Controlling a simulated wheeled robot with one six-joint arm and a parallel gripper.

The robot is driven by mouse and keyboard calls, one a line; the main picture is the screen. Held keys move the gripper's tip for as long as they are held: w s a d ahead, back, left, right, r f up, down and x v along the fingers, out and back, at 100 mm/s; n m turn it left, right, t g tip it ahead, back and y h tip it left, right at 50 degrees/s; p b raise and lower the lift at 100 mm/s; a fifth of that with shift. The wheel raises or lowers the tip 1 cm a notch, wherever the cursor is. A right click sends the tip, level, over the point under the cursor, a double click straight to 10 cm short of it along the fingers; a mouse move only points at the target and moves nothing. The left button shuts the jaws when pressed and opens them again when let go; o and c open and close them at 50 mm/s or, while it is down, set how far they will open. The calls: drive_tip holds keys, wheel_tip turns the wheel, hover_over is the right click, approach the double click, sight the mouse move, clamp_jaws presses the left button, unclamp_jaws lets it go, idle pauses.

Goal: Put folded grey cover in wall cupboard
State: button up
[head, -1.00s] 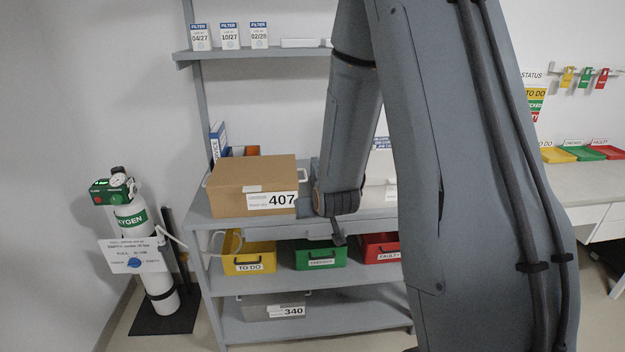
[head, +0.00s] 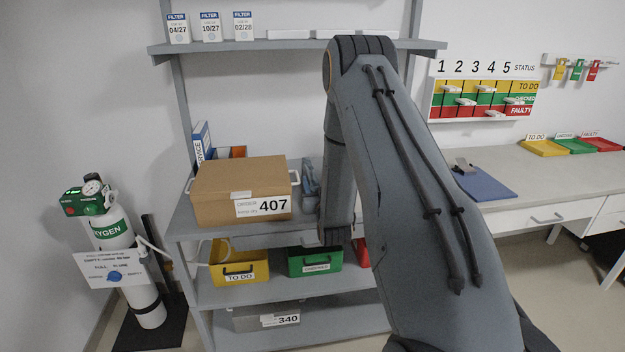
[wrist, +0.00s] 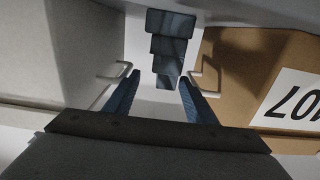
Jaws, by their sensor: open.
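A blue-grey stepped stack (wrist: 170,50), which may be the folded grey cover, shows in the wrist view between a white box and a cardboard box. In the head view a blue-grey shape (head: 311,178) stands just right of the cardboard box, partly behind my arm; I cannot tell whether it is the same thing. My gripper (wrist: 159,80) is open, its two blue fingers apart and nothing between them. The stack lies beyond the fingertips; I cannot tell the gap. My arm hides the gripper in the head view. I see no wall cupboard.
The cardboard box marked 407 (head: 238,184) and the white box (wrist: 60,60), both with handles, flank my gripper closely. Yellow (head: 238,268) and green (head: 315,262) bins stand below. An oxygen cylinder (head: 115,245) is at left. A desk (head: 535,180) is at right.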

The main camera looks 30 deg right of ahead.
sight(313, 172)
drive_tip(key=p+x, duration=0.1)
drive_tip(key=x, duration=0.1)
drive_tip(key=p+x, duration=0.1)
drive_tip(key=x, duration=0.2)
drive_tip(key=shift+w+r, duration=0.1)
drive_tip(key=shift+r, duration=0.15)
drive_tip(key=shift+w+d, duration=0.15)
drive_tip(key=shift+w, duration=0.5)
drive_tip(key=shift+f, duration=0.1)
drive_tip(key=shift+c, duration=0.3)
drive_tip(key=c, duration=0.7)
drive_tip(key=shift+c, duration=1.3)
